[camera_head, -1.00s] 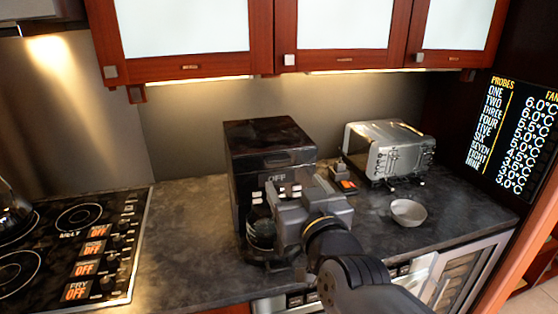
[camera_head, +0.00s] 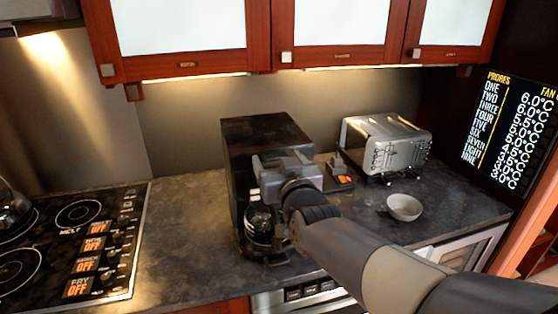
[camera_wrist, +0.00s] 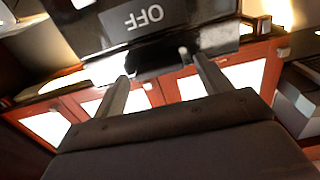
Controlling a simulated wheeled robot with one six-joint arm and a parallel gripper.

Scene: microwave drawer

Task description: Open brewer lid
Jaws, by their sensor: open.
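The black brewer (camera_head: 262,135) stands on the counter, its lid lying flat on top and looking closed. Its glass carafe (camera_head: 259,222) sits in the lower front. My gripper (camera_head: 262,172) is at the brewer's upper front, just under the lid's front edge, and covers the front panel in the head view. In the wrist view my gripper (camera_wrist: 156,66) is open, with two fingers apart and nothing between them. The brewer's front with an upside-down OFF label (camera_wrist: 143,17) is just beyond the fingertips. I cannot tell whether they touch it.
A silver toaster (camera_head: 388,146) and a white bowl (camera_head: 404,207) are on the counter to the right. A cooktop (camera_head: 75,240) is at the left, with free counter (camera_head: 185,225) between it and the brewer. Wall cabinets (camera_head: 180,30) hang above.

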